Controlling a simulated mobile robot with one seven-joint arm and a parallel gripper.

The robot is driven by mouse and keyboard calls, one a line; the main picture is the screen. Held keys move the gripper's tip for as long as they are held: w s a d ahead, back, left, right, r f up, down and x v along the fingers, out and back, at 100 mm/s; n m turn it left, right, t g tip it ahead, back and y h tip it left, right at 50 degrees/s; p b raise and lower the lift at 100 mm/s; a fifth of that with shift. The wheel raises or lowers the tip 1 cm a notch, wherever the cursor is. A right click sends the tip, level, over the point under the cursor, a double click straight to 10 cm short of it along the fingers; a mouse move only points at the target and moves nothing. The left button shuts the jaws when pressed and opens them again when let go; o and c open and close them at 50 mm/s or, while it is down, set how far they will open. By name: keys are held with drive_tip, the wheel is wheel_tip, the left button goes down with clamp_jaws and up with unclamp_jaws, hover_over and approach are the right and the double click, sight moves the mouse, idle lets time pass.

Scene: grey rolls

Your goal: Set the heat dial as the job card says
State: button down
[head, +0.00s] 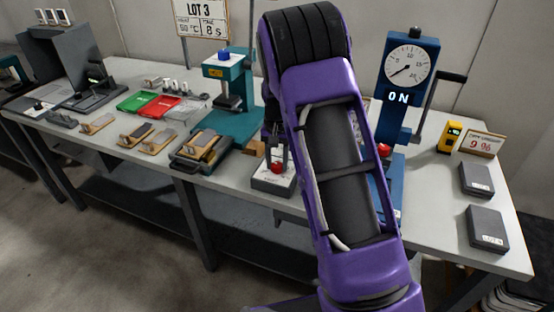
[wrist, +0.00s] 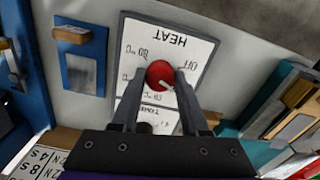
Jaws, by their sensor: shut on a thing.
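The red heat dial (wrist: 160,74) sits on a white panel (wrist: 172,40) marked HEAT, upside down in the wrist view. A pale pointer mark shows on the dial's lower right; the small numbers around it are hard to read. My gripper (wrist: 160,84) is shut on the dial, a finger on each side. In the head view the dial (head: 277,167) shows below my gripper (head: 277,158), on a small control box (head: 268,182). The job card (head: 202,18) on the wall reads LOT 3, with a °C value I cannot read surely and 8 s.
A teal press (head: 232,80) stands left of the box. A blue gauge stand (head: 407,75) with a lever and an ON display stands to the right, partly behind my arm. Trays (head: 138,101), wooden pieces and grey boxes (head: 487,228) lie about the bench.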

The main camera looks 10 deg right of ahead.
sight(277, 164)
drive_tip(key=shift+r+m, duration=0.1)
drive_tip(key=shift+m, duration=0.4)
drive_tip(key=shift+c, duration=2)
unclamp_jaws()
wheel_tip(277, 164, up, 17)
drive_tip(key=p, duration=0.2)
drive_tip(key=shift+r, duration=0.15)
